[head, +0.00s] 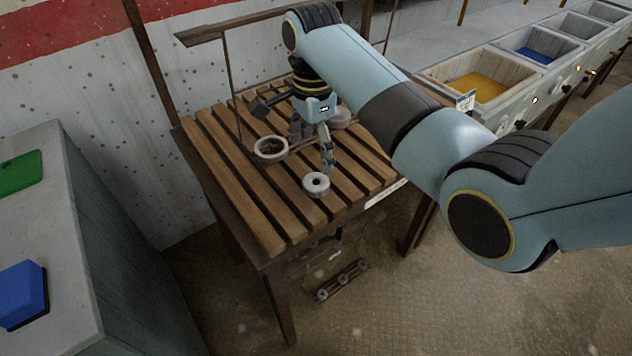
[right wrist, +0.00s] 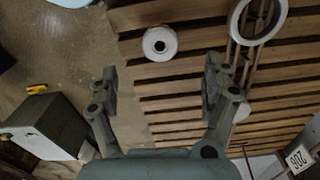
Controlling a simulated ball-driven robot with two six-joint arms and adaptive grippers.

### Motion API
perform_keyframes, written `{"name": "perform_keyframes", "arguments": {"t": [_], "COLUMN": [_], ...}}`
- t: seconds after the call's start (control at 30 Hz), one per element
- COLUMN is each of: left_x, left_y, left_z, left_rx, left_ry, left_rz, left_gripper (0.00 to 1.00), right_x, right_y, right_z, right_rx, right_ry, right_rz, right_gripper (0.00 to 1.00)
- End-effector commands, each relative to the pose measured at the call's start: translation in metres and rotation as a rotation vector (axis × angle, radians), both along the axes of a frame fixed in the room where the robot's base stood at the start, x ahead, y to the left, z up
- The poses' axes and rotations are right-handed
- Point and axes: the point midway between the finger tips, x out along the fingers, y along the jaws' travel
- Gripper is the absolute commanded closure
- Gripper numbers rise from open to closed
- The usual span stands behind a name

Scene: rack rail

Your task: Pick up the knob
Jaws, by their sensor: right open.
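A small round whitish piece with a dark central hole, which looks like the knob (head: 316,191), lies on the slatted wooden table near its front edge. It also shows in the right wrist view (right wrist: 149,43), just beyond and between the fingertips. My right gripper (head: 313,148) is over the table, pointing down, its fingers spread. In the right wrist view the gripper (right wrist: 162,78) is open with nothing between its fingers. The knob is apart from both fingers. My left gripper is not in view.
A larger white ring (head: 257,152) lies left of the gripper. A pale round piece (head: 341,117) sits behind it, partly hidden. A thin upright frame (head: 228,75) stands at the table's back. A short rail with several round pieces (head: 342,280) shows low in front of the table.

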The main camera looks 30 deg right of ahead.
Motion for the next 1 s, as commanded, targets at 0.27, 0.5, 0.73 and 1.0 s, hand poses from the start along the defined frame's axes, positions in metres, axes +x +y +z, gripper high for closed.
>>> {"name": "perform_keyframes", "arguments": {"t": [0.27,0.5,0.73,1.0], "left_x": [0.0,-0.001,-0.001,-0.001], "left_y": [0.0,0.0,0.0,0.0], "left_z": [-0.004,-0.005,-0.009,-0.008], "left_rx": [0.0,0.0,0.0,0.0], "left_ry": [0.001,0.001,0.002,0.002], "left_rz": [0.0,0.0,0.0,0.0], "left_gripper": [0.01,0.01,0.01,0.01], "right_x": [-0.001,-0.001,-0.001,-0.001], "right_y": [0.0,-0.002,-0.002,-0.002], "right_z": [-0.041,-0.071,-0.094,-0.094], "right_rx": [0.0,0.0,0.0,0.0], "right_ry": [0.002,0.003,0.0,0.0], "right_rz": [0.003,0.004,0.004,0.005], "right_gripper": [0.18,0.18,0.18,0.27]}}
